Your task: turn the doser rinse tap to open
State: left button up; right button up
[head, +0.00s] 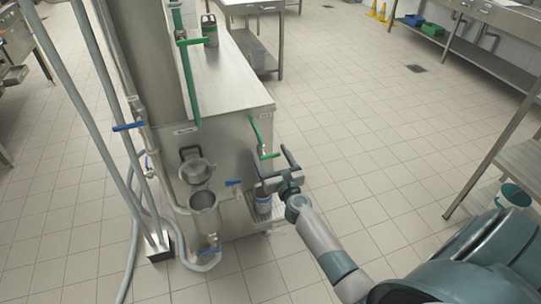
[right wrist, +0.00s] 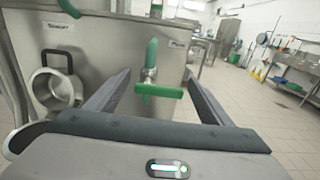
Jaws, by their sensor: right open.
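A tap with a green bar handle (head: 270,156) sits on the front of the steel machine (head: 222,143), below a green pipe (head: 257,130). In the right wrist view the green handle (right wrist: 159,91) lies crosswise, roughly level, on a metal tap body (right wrist: 149,75). My right gripper (head: 271,160) is open and in front of this tap. In the right wrist view the handle appears between the two spread fingers, with a gap to each; I cannot tell its exact depth. The small labels are too blurred to read surely. My left gripper is not in view.
A round steel port with a black handle (right wrist: 52,88) is to the left of the tap. Blue-handled taps (head: 233,183) (head: 128,126) and grey hoses are left of my right gripper. A grey container (head: 265,201) stands below it.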

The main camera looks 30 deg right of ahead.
jog(key=shift+c, duration=0.3)
jog(key=c, duration=1)
jog(key=shift+r+n, duration=0.1)
jog(key=shift+n, duration=0.4)
jog(key=n+p, duration=0.2)
jog(key=n, duration=0.1)
jog(key=shift+a+r, duration=0.2)
jog(key=shift+r, duration=0.1)
jog(key=n, duration=0.1)
jog(key=n+p, duration=0.1)
jog(key=n, duration=0.2)
jog(key=shift+w+a+r+n+p, duration=0.1)
jog(key=shift+a+r+n+p, duration=0.2)
jog(key=shift+n, duration=0.1)
jog(key=n, duration=0.2)
jog(key=a+n+p, duration=0.1)
jog(key=n, duration=0.1)
jog(key=shift+w+n, duration=0.1)
jog(key=shift+n, duration=0.2)
jog(key=n, duration=0.1)
jog(key=n+p, duration=0.1)
jog(key=n, duration=0.2)
jog(key=shift+a+f+n, duration=0.1)
jog(key=shift+a+n, duration=0.2)
jog(key=shift+n, duration=0.1)
